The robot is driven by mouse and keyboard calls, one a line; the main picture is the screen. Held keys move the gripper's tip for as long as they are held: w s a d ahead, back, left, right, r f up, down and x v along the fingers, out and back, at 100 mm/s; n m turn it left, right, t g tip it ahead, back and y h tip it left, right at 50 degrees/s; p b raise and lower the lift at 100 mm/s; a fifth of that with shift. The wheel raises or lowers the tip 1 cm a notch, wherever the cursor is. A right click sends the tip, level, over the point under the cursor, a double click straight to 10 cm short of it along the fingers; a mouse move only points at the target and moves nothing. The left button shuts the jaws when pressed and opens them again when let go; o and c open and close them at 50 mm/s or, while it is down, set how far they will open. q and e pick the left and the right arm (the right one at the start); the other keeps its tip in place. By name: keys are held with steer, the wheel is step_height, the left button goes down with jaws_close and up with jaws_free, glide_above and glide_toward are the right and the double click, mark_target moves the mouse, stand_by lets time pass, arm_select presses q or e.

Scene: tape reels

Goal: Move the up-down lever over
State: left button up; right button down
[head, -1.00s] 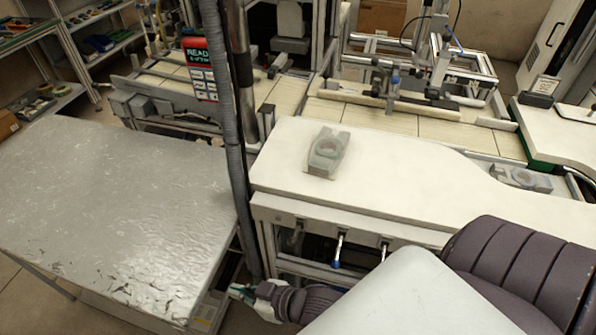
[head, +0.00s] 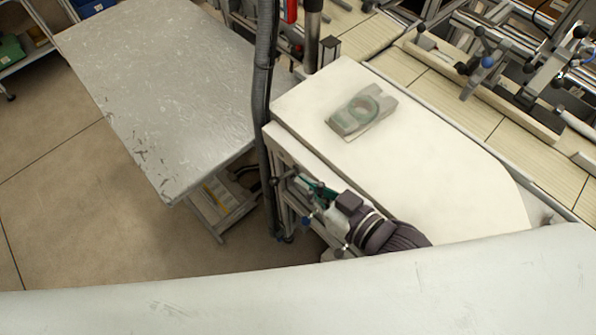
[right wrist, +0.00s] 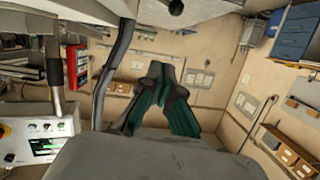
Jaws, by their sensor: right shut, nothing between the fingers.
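My right gripper (head: 314,188), with green fingers, is at the front side of the white-topped bench, beside the small levers. It is shut and empty. Its dark and green fingers also show in the right wrist view (right wrist: 166,98). One small lever with a blue handle (head: 307,219) sticks out just below the fingers. Another dark knob (head: 274,181) shows left of them. I cannot tell which of these is the up-down lever, or whether the fingers touch one. My left gripper is not in view.
The white bench top (head: 440,170) holds a grey-green block (head: 360,112). A grey table (head: 170,80) stands at the left. A dark vertical hose (head: 262,90) runs between them. A conveyor with metal fixtures (head: 530,75) lies at the upper right.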

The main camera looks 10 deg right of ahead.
steer(key=a, duration=0.1)
steer(key=p, duration=0.2)
glide_above(278, 181)
steer(key=w, duration=0.2)
steer(key=shift+s+a+f, duration=0.15)
steer(key=shift+a+f, duration=0.05)
steer(key=shift+f, duration=0.3)
steer(key=shift+s+a+f, duration=0.1)
steer(key=shift+a+f, duration=0.1)
steer(key=shift+f, duration=0.25)
steer(key=f, duration=0.1)
steer(key=s+f+p, duration=0.1)
steer(key=f, duration=0.1)
steer(key=shift+d, duration=0.2)
steer(key=shift+s+d+f, duration=0.15)
steer(key=shift+s+f, duration=0.2)
steer(key=shift+f, duration=0.05)
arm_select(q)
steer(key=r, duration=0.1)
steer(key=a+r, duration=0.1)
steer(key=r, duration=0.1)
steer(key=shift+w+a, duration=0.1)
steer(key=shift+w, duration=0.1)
arm_select(e)
steer(key=shift+w, duration=0.1)
